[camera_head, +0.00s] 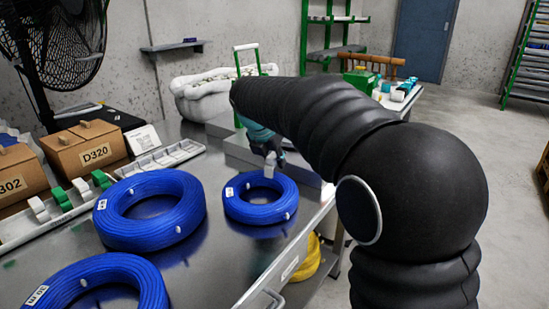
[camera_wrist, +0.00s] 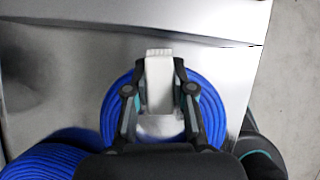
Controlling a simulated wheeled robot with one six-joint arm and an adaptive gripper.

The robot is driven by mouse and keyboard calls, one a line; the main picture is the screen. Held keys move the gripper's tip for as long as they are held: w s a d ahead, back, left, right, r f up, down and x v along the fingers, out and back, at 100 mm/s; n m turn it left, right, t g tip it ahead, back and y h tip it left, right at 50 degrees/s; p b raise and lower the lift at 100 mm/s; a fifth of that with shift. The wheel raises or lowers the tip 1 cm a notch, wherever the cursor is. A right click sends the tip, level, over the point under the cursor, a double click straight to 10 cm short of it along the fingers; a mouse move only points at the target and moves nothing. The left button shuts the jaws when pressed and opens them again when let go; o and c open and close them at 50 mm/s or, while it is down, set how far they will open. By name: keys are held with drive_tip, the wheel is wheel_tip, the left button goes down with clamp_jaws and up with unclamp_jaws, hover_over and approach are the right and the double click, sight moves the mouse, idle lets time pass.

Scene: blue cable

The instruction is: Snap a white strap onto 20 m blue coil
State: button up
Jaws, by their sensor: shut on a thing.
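My gripper (camera_head: 268,152) is shut on a white strap (camera_wrist: 159,72), which points down. In the head view the strap (camera_head: 269,170) is at the far part of the smallest blue coil (camera_head: 260,212). The wrist view shows this coil (camera_wrist: 210,105) behind and around the strap and fingers. I cannot tell whether the strap touches the coil. The coil lies flat on the metal table, with a white label too small to read. My fingers and the strap hide part of it in the wrist view.
Two larger blue coils (camera_head: 150,232) (camera_head: 100,290) lie left and nearer on the metal table (camera_head: 215,270). A tray (camera_head: 20,228) holds green and white clips, beside cardboard boxes (camera_head: 85,145). A grey block (camera_head: 240,150) stands behind the small coil. Yellow coils (camera_head: 308,262) sit below.

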drive_tip(key=shift+f, duration=0.9)
drive_tip(key=shift+r, duration=0.35)
drive_tip(key=shift+r, duration=0.25)
drive_tip(key=shift+r, duration=0.35)
idle(0.6)
drive_tip(key=shift+f, duration=0.95)
drive_tip(key=shift+r, duration=0.15)
idle(0.4)
drive_tip(key=shift+r, duration=0.35)
drive_tip(key=shift+r, duration=0.45)
idle(0.4)
drive_tip(key=shift+f, duration=0.95)
